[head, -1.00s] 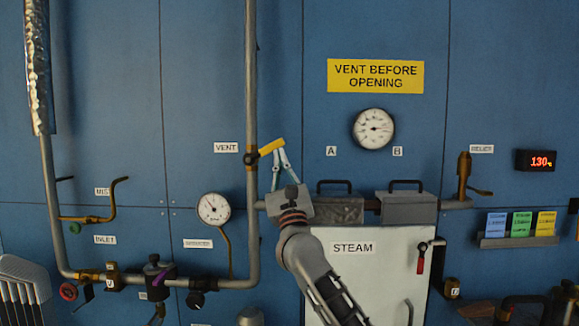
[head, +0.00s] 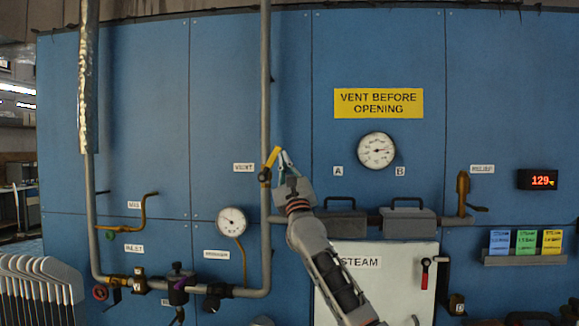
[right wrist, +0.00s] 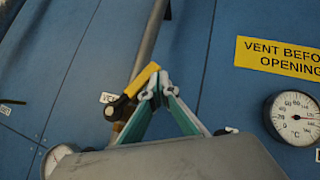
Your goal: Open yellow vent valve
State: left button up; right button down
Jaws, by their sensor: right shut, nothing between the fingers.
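The yellow vent valve handle (head: 272,157) sits on the vertical grey pipe beside the VENT label (head: 244,167). It points up and slightly right, tilted from the pipe. In the right wrist view the yellow handle (right wrist: 142,82) rises right from its dark pivot. My right gripper (head: 284,156) is just right of the handle with its fingertips together and nothing between them. In the right wrist view the fingertips (right wrist: 157,87) are beside the handle's upper end and appear to touch it. My left gripper is not in view.
A dial gauge (head: 376,150) hangs under the yellow VENT BEFORE OPENING sign (head: 379,103). A white STEAM cabinet (head: 390,262) with a red lever (head: 425,273) stands below. Lower pipes carry other valves and a small gauge (head: 232,221).

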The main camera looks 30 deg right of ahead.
aim_at(274, 151)
jog(key=shift+w+a+r, duration=0.3)
jog(key=shift+a+r, duration=0.3)
jog(key=shift+r, duration=0.2)
jog(key=shift+w+a+r, duration=0.4)
jog(key=shift+a, duration=0.15)
jog(key=shift+w+a+r, duration=0.1)
jog(key=shift+a, duration=0.05)
